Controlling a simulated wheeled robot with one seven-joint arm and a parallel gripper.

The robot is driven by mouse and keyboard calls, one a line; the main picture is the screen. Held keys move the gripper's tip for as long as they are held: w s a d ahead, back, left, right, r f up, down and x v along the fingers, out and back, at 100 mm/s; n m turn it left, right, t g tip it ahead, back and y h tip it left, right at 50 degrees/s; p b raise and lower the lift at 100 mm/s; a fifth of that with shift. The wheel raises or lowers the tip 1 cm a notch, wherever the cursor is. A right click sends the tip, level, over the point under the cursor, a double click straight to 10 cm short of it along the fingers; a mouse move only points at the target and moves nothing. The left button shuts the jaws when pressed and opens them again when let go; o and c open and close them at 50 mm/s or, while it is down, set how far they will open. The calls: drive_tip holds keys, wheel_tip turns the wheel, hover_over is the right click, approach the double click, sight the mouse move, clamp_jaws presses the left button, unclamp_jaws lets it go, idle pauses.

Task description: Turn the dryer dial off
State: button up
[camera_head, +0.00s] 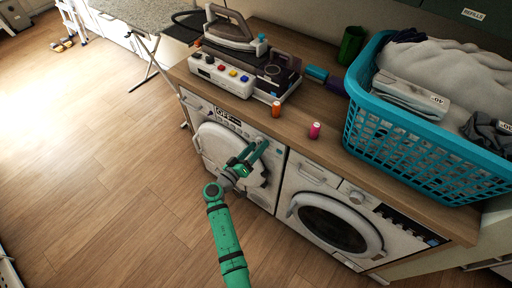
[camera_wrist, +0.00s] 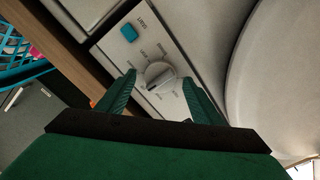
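The white round dial (camera_wrist: 159,74) sits on a pale control panel with printed marks around it in the wrist view. A dark line crosses its face. My green gripper (camera_wrist: 161,83) is open, with one finger on either side of the dial. I cannot tell whether the fingers touch it. In the head view my gripper (camera_head: 256,152) is at the upper right front of the left white machine (camera_head: 212,143), which has an "OFF" label on its panel. The dial is not clearly visible there.
A teal button (camera_wrist: 129,33) marked START is near the dial. A second white machine (camera_head: 335,222) stands to the right. The wooden counter (camera_head: 295,150) above holds an iron (camera_head: 232,32), small spools and a teal laundry basket (camera_head: 395,150). The floor at left is mostly clear.

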drive_tip(key=v, duration=1.1)
drive_tip(key=shift+w, duration=0.1)
idle(0.5)
drive_tip(key=s+d+f+n+g+y, duration=0.25)
drive_tip(key=s+f+y, duration=0.45)
drive_tip(key=s+f, duration=0.8)
drive_tip(key=s+r+y, duration=0.3)
drive_tip(key=s, duration=0.9)
drive_tip(key=s+d+r+m+t, duration=0.1)
drive_tip(key=s+d+r+m, duration=0.1)
drive_tip(key=s+r, duration=0.4)
drive_tip(key=s+d+r+m+t, duration=0.2)
drive_tip(key=s+r, duration=0.4)
drive_tip(key=r, duration=0.9)
drive_tip(key=shift+y, duration=0.3)
